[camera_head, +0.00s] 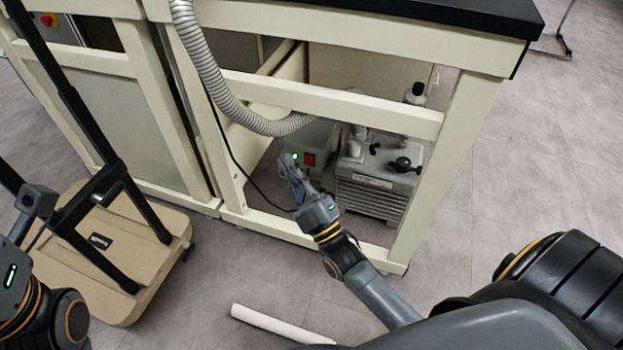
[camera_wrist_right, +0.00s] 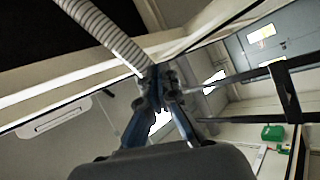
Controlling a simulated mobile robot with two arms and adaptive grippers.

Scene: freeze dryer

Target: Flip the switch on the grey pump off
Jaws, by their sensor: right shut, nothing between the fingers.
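The grey pump (camera_head: 370,190) stands on the floor under the bench, inside the cream frame. A grey box with a red rocker switch (camera_head: 310,160) and a lit green lamp (camera_head: 295,156) adjoins it on the left. My right gripper (camera_head: 288,160) is shut and empty, its tips close to the lamp and left of the switch. I cannot tell whether they touch the box. In the right wrist view the fingertips (camera_wrist_right: 158,80) meet, and neither pump nor switch can be made out. My left gripper (camera_head: 25,215) is partly in view at the left edge; its fingers are unclear.
A ribbed grey hose (camera_head: 205,70) drops from the bench to the pump area; it also shows in the wrist view (camera_wrist_right: 105,35). Cream frame bars (camera_head: 330,103) cross above the pump. A wheeled beige cart (camera_head: 160,230) stands left. A white tube (camera_head: 275,325) lies on the floor.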

